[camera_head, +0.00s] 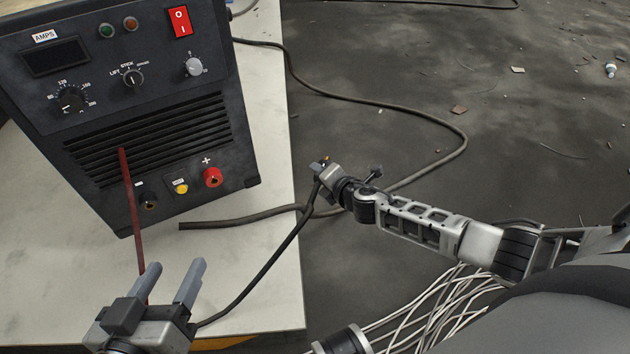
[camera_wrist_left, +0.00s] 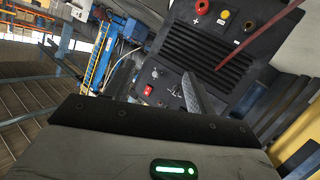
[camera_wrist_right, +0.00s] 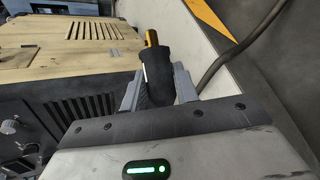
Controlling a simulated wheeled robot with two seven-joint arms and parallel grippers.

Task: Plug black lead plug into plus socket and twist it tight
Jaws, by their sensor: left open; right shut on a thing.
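The black lead plug (camera_wrist_right: 158,78) has a brass tip and is held between the fingers of my right gripper (camera_wrist_right: 155,92). In the head view my right gripper (camera_head: 324,169) is off the table's right edge, to the right of the machine and apart from it. The red plus socket (camera_head: 212,177) is on the machine's lower front, and no plug is in it; it also shows in the left wrist view (camera_wrist_left: 202,7). A dark minus socket (camera_head: 149,202) sits to its left. My left gripper (camera_head: 174,268) is open and empty, below the machine front.
The welding machine (camera_head: 150,130) stands on a pale table (camera_head: 250,280). A thin dark red rod (camera_head: 131,200) crosses before its front above my left gripper. A black cable (camera_head: 262,268) runs from the right gripper down toward the left. Another cable (camera_head: 225,222) lies across the table.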

